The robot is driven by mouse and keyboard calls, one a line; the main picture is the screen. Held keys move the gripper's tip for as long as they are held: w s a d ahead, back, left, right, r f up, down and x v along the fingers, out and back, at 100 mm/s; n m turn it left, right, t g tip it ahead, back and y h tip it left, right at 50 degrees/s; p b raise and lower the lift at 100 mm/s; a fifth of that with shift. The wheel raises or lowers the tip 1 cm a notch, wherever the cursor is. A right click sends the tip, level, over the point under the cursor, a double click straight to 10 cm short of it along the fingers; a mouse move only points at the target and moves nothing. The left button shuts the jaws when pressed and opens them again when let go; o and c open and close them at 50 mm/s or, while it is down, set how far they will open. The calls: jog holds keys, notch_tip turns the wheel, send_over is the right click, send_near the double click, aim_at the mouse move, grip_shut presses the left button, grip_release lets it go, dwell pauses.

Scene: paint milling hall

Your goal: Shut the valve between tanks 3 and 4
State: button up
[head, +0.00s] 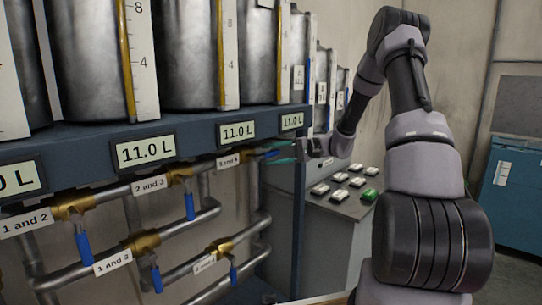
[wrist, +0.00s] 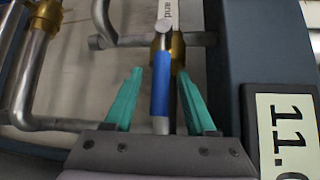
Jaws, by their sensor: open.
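The valve labelled 3 and 4 (head: 229,160) is on the upper pipe below the tanks in the head view. Its blue handle (head: 270,153) points right, roughly along the pipe, toward my gripper (head: 290,155). In the wrist view the handle (wrist: 160,92) lies between the two teal fingers of my gripper (wrist: 159,78), which are open with a gap on each side. The brass valve body (wrist: 168,50) is just beyond the fingertips. Its label is partly cut off there.
Other valves, 2 and 3 (head: 149,185), 1 and 2 (head: 27,221) and 1 and 3 (head: 112,262), have blue handles hanging down. A blue beam with displays (head: 85,142) runs close above the pipes. A button console (head: 345,205) stands below my arm.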

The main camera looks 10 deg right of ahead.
jog(key=shift+a, duration=0.25)
grip_shut()
dwell(1.4)
